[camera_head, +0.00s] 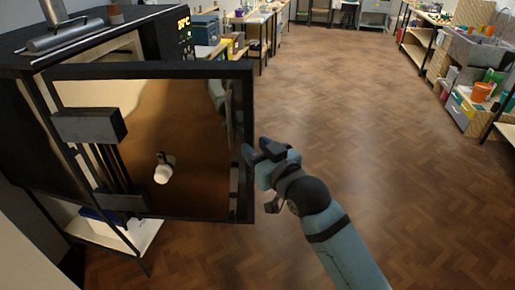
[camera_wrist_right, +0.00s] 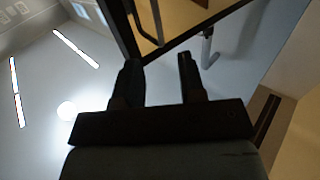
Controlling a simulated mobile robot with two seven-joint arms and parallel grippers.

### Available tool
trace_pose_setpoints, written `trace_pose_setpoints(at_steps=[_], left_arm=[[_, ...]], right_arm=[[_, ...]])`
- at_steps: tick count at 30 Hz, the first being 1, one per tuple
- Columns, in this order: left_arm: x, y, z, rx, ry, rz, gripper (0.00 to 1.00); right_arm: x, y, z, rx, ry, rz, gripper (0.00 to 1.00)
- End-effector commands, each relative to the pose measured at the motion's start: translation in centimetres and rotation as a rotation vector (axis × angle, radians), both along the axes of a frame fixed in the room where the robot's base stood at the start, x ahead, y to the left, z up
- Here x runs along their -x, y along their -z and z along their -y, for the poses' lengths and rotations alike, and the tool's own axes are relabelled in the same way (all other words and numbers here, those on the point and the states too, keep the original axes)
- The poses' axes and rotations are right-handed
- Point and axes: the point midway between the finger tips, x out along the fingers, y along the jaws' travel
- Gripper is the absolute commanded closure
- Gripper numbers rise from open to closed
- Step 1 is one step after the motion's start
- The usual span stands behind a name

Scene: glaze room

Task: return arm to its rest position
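My right gripper (camera_head: 259,152) is in the middle of the head view, just right of the free edge of an open door (camera_head: 247,120). I cannot tell whether it touches the door. In the right wrist view, the two dark fingers of the right gripper (camera_wrist_right: 158,80) stand apart with nothing between them, so it is open. My right arm reaches up from the bottom of the head view. My left gripper is in neither view.
The door belongs to a dark kiln-like oven (camera_head: 65,50) on a stand at left, with a lit display (camera_head: 183,22). A small white object or reflection (camera_head: 162,168) shows on the door panel. Shelves and a sink unit (camera_head: 470,50) stand at right. The wooden floor (camera_head: 345,110) between is clear.

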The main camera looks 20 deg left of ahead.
Motion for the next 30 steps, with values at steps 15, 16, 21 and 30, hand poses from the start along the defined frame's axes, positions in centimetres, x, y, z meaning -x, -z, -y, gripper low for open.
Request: trace_pose_setpoints(at_steps=[15, 16, 21, 30], left_arm=[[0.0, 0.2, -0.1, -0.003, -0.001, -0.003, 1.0], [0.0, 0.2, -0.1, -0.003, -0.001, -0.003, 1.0], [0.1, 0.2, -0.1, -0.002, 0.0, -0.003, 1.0], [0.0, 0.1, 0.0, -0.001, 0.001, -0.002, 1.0]], right_arm=[[3.7, 9.8, 11.1, 0.128, 0.19, -0.306, 0.63], [4.5, 11.0, 12.7, 0.15, 0.216, -0.348, 0.63], [10.7, 17.3, 22.0, 0.287, 0.354, -0.595, 0.63], [20.8, 22.1, 32.3, 0.48, 0.505, -0.886, 0.63]])
